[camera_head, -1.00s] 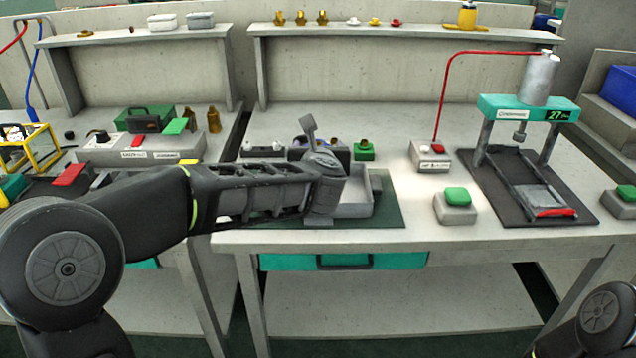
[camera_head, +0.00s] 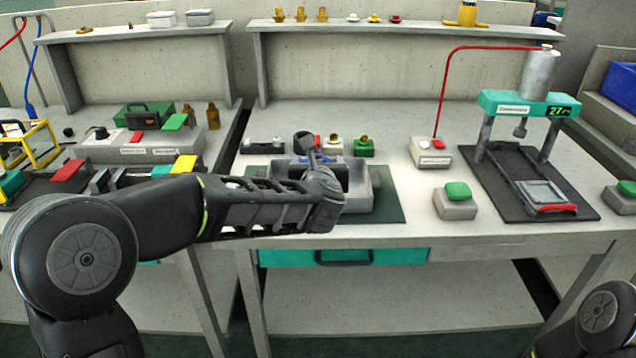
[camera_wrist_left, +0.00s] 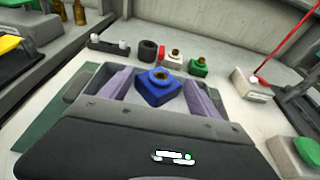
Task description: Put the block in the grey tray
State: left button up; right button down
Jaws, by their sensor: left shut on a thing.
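The block is blue with a brass fitting on top. In the left wrist view the block (camera_wrist_left: 154,90) sits between the two purple-grey fingers of my left gripper (camera_wrist_left: 153,94), which is shut on it. In the head view my left gripper (camera_head: 320,163) is over the grey tray (camera_head: 367,198), and its dark body mostly hides the block. The tray's wall also shows in the left wrist view (camera_wrist_left: 92,84), around the block. I cannot tell whether the block touches the tray floor. My right gripper is not in view.
A green block (camera_head: 364,147) and a white-and-red block (camera_head: 333,145) stand behind the tray. A grey box with a green button (camera_head: 457,200) and a press stand (camera_head: 525,150) are to the right. The table between tray and button box is clear.

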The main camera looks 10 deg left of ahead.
pick_arm(q)
jog(key=shift+f+b, duration=0.5)
jog(key=shift+f, duration=1.95)
jog(key=shift+f+b, duration=0.2)
jog(key=shift+b, duration=0.1)
jog(key=o, duration=1.7)
jog(key=shift+r, duration=0.15)
jog(key=shift+s+r+p, duration=0.1)
jog(key=shift+p, duration=0.2)
jog(key=v, duration=1.2)
